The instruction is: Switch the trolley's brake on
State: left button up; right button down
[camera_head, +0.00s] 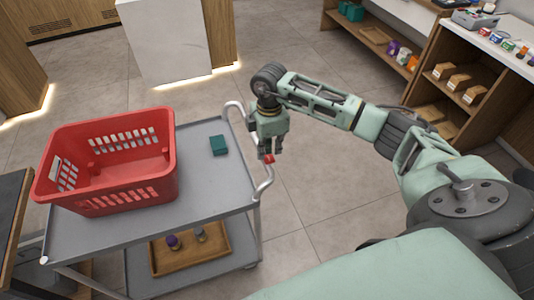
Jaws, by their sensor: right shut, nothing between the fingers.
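The grey trolley (207,185) stands left of centre, with a pale curved handle (264,190) at its right end. A small red part (269,158), which looks like the brake switch, shows by the handle. My right gripper (270,151) points down at the handle end of the trolley, shut and empty, its fingertips right at the red part. I cannot tell whether they touch it, or which way the brake is set. My left gripper is out of view.
A red basket (107,190) and a teal box (219,145) stand on the trolley's top. A wooden tray (222,262) with small items lies on its lower shelf. A white counter (170,40) is behind; wooden shelves (420,95) stand at the right. Floor right of the trolley is clear.

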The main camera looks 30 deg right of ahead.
aim_at(269, 159)
jog(key=shift+f+b, duration=0.8)
jog(key=shift+f, duration=0.4)
dwell(0.4)
jog(key=shift+r+p, duration=2.85)
jog(key=shift+r, duration=0.7)
